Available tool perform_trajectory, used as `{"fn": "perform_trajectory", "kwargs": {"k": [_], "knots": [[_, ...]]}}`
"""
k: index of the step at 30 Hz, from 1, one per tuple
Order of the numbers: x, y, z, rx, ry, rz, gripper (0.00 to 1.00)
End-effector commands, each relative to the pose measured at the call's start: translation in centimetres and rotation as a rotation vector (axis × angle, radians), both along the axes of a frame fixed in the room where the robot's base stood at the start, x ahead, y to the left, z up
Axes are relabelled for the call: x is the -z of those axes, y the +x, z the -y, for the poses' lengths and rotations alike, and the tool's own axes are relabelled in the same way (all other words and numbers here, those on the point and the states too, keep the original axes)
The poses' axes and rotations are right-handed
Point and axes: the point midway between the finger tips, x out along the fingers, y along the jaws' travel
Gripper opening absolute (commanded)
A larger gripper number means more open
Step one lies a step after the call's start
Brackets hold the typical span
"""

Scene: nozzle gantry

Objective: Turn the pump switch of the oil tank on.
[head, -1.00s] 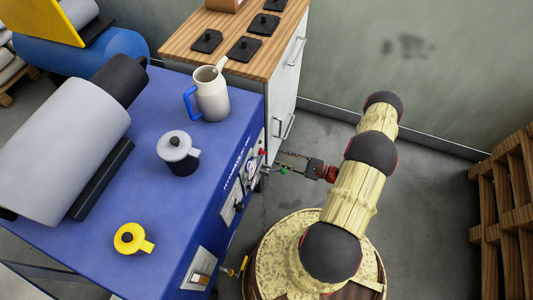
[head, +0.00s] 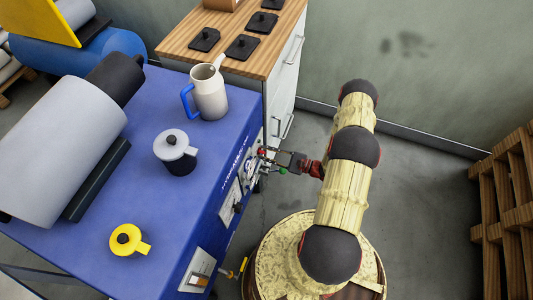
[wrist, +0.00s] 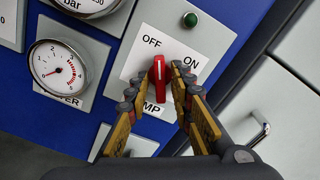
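The red pump switch (wrist: 158,78) sits on a white plate (wrist: 205,40) with the labels OFF and ON, on the blue front of the oil tank (head: 150,195). Its white line points towards OFF. My gripper (wrist: 158,82) is open, with one finger on each side of the red switch in the wrist view. The right fingertip is very close to the switch; I cannot tell if it touches. In the head view my gripper (head: 270,160) is at the tank's front panel, and the switch is too small there to make out clearly.
A green round button or lamp (wrist: 190,19) is above the switch. A pressure gauge (wrist: 56,68) is to the left. A white cabinet (head: 283,92) stands beyond the tank. A beige jug (head: 210,95), a grey-lidded pot (head: 176,150) and a yellow cap (head: 127,240) are on the tank top.

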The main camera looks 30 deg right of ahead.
Motion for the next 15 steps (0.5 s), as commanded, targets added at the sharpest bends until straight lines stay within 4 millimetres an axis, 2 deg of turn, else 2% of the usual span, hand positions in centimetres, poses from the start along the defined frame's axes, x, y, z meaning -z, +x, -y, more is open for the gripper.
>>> {"fn": "perform_trajectory", "kwargs": {"k": [10, 15], "knots": [[0.01, 0.0, 0.0, 0.0, 0.0, 0.0, 0.01], [0.02, -0.02, -0.01, -0.001, 0.0, 0.0, 0.0]]}}
